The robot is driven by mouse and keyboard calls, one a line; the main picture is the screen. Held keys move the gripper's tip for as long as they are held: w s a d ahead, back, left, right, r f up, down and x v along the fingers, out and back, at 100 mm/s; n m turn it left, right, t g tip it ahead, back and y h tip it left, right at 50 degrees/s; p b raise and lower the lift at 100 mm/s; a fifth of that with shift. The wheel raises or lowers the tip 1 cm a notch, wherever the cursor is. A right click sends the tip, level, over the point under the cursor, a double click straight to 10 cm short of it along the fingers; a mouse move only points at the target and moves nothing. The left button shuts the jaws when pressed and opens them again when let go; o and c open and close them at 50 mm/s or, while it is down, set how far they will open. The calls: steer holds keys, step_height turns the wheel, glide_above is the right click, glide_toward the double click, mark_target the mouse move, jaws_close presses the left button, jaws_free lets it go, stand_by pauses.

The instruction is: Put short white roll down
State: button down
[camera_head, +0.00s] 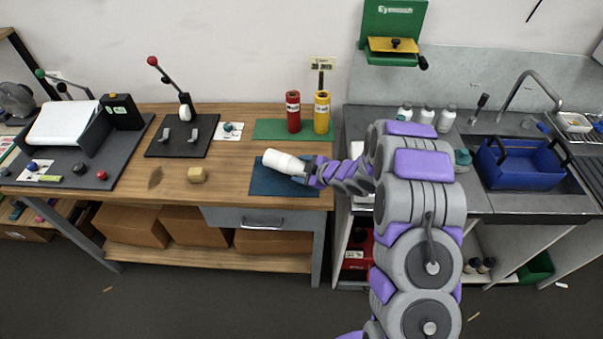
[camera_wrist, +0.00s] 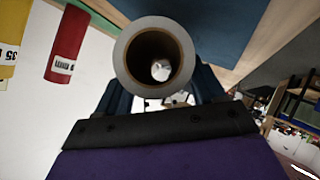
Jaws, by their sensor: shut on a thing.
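A short white roll (camera_head: 284,161) is held in my gripper (camera_head: 305,170) above the dark blue mat (camera_head: 272,185) on the wooden workbench. The roll lies roughly level, pointing left in the head view. In the wrist view I look into the open end of the roll (camera_wrist: 122,62), with its brown core, between the dark fingers of my gripper (camera_wrist: 160,85). The fingers are shut on it. Whether the roll touches the mat is hard to tell. The blue mat also shows at the top of the wrist view (camera_wrist: 215,25).
A red roll (camera_head: 293,112) and a yellow roll (camera_head: 321,113) stand on a green mat (camera_head: 265,130) behind. A tan block (camera_head: 196,174) and a black lever stand (camera_head: 182,136) are to the left. A sink with a blue bin (camera_head: 520,168) is at right.

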steer(key=shift+a+f, duration=1)
steer(key=shift+a, duration=0.1)
steer(key=shift+c, duration=2.2)
jaws_free()
steer(key=shift+a, duration=0.4)
steer(key=shift+o, duration=0.2)
steer(key=shift+d, duration=1.1)
steer(key=shift+s+a+r, duration=0.1)
steer(key=shift+a+r, duration=0.05)
steer(key=shift+a, duration=0.1)
steer(key=shift+s+r, duration=0.2)
steer(key=s+d+r+m+g+h, duration=0.1)
steer(key=s+d+r+m+h, duration=0.35)
steer(key=s+d+r, duration=0.4)
steer(key=s+d+r+m+h, duration=0.5)
steer(key=d+r, duration=0.4)
steer(key=d, duration=0.5)
steer(key=s+a+r+m+g, duration=0.2)
steer(key=s+g, duration=0.1)
steer(key=s, duration=0.9)
steer(key=s+a+r+m+g, duration=0.3)
steer(key=s, duration=0.8)
steer(key=s+a+r+m+g, duration=0.2)
steer(key=s+a, duration=0.1)
steer(key=s, duration=0.9)
steer(key=shift+s+a+r+g+p, duration=0.15)
steer(key=shift+s+r+g+p, duration=0.15)
steer(key=shift+r+g+p, duration=0.15)
